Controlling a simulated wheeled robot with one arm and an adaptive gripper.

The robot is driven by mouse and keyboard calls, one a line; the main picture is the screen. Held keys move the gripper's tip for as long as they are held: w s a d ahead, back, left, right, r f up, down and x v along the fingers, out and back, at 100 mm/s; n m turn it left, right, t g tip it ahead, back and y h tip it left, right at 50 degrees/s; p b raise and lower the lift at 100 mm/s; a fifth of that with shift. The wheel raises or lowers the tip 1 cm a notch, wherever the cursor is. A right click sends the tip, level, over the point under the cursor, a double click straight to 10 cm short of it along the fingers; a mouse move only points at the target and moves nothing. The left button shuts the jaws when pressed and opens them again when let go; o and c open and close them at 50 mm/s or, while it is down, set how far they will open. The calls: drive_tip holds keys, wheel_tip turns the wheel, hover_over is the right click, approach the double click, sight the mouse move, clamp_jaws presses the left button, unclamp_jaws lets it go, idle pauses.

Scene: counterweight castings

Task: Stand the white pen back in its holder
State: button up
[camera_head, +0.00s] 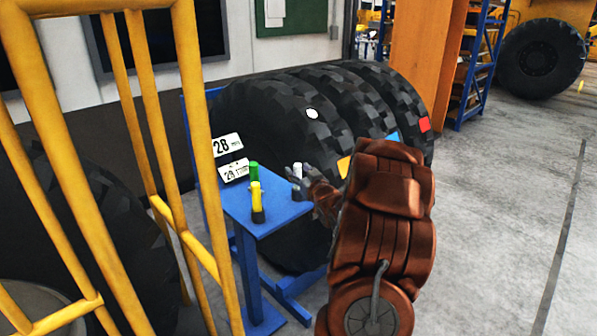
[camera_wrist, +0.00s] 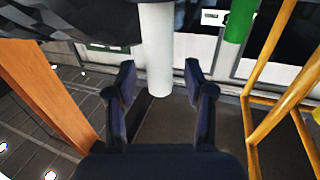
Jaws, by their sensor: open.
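The white pen (camera_head: 298,170) shows upright at the right part of the small blue table (camera_head: 262,215). In the wrist view the white pen (camera_wrist: 158,50) is a thick white cylinder entering from the top edge. Its free end lies between the two fingertips of my gripper (camera_wrist: 160,82), with a gap to each finger. My gripper (camera_head: 300,184) is open and hides the pen's lower part in the head view. I cannot tell whether the pen stands in a holder. A green pen (camera_head: 253,171) and a yellow pen (camera_head: 256,196) stand upright in dark holders.
The green pen (camera_wrist: 240,20) also shows in the wrist view. Number cards (camera_head: 228,145) stand at the table's back. Large black tyres (camera_head: 290,110) stand right behind it. A yellow railing (camera_head: 190,120) is close on the left. The floor at right is clear.

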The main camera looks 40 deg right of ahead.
drive_tip(key=v, duration=1.1)
idle(0.5)
drive_tip(key=shift+s+a, duration=0.1)
drive_tip(key=shift+s, duration=0.1)
idle(0.5)
